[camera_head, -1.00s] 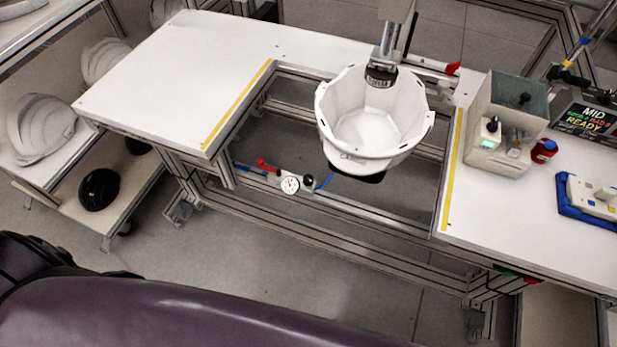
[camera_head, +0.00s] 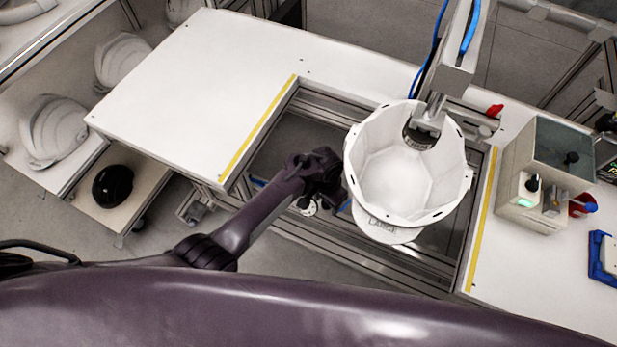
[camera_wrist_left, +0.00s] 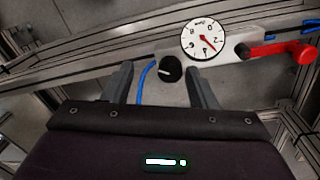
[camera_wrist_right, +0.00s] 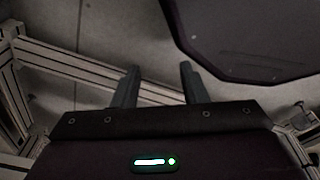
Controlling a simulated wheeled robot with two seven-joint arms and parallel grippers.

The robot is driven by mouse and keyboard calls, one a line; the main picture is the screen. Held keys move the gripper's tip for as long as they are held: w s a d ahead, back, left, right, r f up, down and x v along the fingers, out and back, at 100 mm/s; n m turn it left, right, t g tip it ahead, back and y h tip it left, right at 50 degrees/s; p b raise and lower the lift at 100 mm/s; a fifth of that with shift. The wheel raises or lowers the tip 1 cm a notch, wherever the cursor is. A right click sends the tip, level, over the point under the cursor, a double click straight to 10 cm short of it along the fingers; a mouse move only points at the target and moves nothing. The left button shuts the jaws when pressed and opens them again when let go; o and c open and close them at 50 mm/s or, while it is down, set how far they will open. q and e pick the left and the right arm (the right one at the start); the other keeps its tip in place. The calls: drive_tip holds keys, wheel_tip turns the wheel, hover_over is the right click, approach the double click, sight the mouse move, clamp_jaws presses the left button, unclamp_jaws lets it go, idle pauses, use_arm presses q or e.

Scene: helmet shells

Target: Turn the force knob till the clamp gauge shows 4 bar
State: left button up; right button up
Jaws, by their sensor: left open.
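The black force knob (camera_wrist_left: 171,68) with a white mark shows in the left wrist view. My left gripper (camera_wrist_left: 158,70) is open, with its fingers on either side of the knob in the picture; I cannot tell whether they touch it. The white clamp gauge (camera_wrist_left: 204,40) is just beyond, upside down, its red needle pointing lower right; the exact reading is unclear. In the head view my left gripper (camera_head: 328,172) covers the knob, and the gauge (camera_head: 308,207) is partly visible below it. My right gripper (camera_wrist_right: 159,70) is open and empty.
A red lever (camera_wrist_left: 280,50) sits right of the gauge, and a blue hose (camera_wrist_left: 146,80) runs left of the knob. A white helmet shell (camera_head: 405,165) hangs close right of my left gripper. The white table (camera_head: 190,95) is clear at left.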

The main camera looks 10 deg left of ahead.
use_arm(q)
drive_tip(key=shift+y, duration=0.3)
drive_tip(key=w+r, duration=0.2)
drive_tip(key=r, duration=0.1)
drive_tip(key=shift+w+a+r, duration=0.1)
drive_tip(key=shift+w+r, duration=0.1)
drive_tip(key=shift+w, duration=0.05)
drive_tip(key=shift+s+f+b, duration=0.15)
drive_tip(key=shift+f+b, duration=0.2)
drive_tip(key=shift+b, duration=0.15)
wheel_tip(320, 180, down, 6)
drive_tip(key=b, duration=0.6)
drive_tip(key=shift+f+b, duration=0.15)
drive_tip(key=shift+b, duration=0.15)
drive_tip(key=shift+f+b, duration=0.35)
drive_tip(key=shift+b, duration=0.1)
drive_tip(key=shift+c, duration=0.9)
drive_tip(key=c, duration=0.8)
drive_tip(key=shift+r, duration=0.1)
use_arm(e)
wheel_tip(320, 180, down, 8)
drive_tip(key=s, duration=0.2)
drive_tip(key=shift+s+f+g, duration=0.2)
drive_tip(key=shift+s+g, duration=0.1)
drive_tip(key=shift+s, duration=0.05)
use_arm(q)
drive_tip(key=shift+m, duration=0.3)
use_arm(e)
drive_tip(key=shift+r, duration=0.1)
